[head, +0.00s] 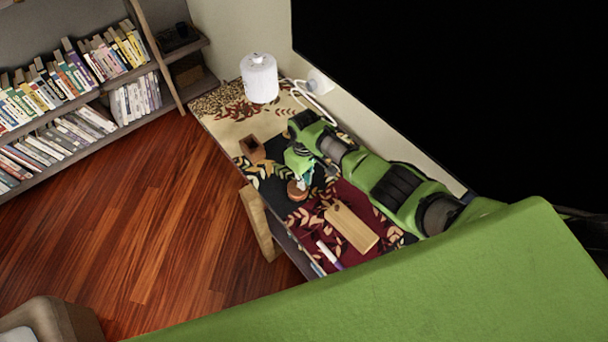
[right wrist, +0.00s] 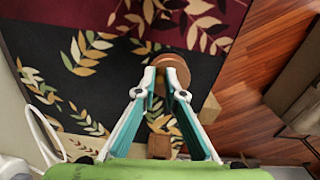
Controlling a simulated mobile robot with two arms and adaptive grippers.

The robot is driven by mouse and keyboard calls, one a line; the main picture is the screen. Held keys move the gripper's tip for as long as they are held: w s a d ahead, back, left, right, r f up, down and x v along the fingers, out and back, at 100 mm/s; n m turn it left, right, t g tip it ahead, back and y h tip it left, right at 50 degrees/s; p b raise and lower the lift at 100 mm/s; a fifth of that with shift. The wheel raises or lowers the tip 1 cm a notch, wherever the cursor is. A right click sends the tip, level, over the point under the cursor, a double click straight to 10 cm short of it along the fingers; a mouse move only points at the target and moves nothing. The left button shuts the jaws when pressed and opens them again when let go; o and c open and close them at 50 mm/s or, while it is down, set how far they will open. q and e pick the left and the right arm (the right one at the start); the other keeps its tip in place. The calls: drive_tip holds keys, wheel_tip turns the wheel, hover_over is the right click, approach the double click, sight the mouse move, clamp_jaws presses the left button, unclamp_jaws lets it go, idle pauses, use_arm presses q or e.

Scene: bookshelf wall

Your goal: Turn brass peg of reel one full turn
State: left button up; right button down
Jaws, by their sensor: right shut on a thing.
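The reel (head: 297,190) is a small round reddish-brown piece on the dark part of the patterned table cover, near the table's front edge. It also shows in the right wrist view (right wrist: 176,63), just beyond my fingertips. My right gripper (head: 303,181) reaches down to the reel from above and behind. In the right wrist view the teal-padded fingers (right wrist: 160,77) come together at the reel's rim, shut on what I take to be the brass peg. The peg itself is hidden between the fingertips. My left gripper is not in view.
A wooden board (head: 351,228) and pens (head: 328,254) lie nearer me on the table. A small open wooden box (head: 251,150) stands left of the reel. Bookshelves (head: 85,90) stand beyond open floor.

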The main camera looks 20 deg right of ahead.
sight(301, 192)
drive_tip(key=m, duration=0.2)
drive_tip(key=m+p, duration=0.1)
drive_tip(key=s+m+p, duration=0.1)
drive_tip(key=m, duration=0.1)
drive_tip(key=shift+a+r+m, duration=0.1)
drive_tip(key=shift+a+m, duration=0.2)
drive_tip(key=shift+s+a+m+p, duration=0.15)
drive_tip(key=shift+m+p, duration=0.15)
drive_tip(key=shift+m, duration=0.55)
drive_tip(key=shift+w+a+m+p, duration=0.15)
drive_tip(key=shift+m+p, duration=0.1)
drive_tip(key=shift+m, duration=0.65)
drive_tip(key=shift+s+a+m+p, duration=0.15)
drive_tip(key=shift+m+p, duration=0.15)
drive_tip(key=shift+m, duration=0.55)
drive_tip(key=c, duration=2.1)
unclamp_jaws()
wheel_tip(301, 192, up, 12)
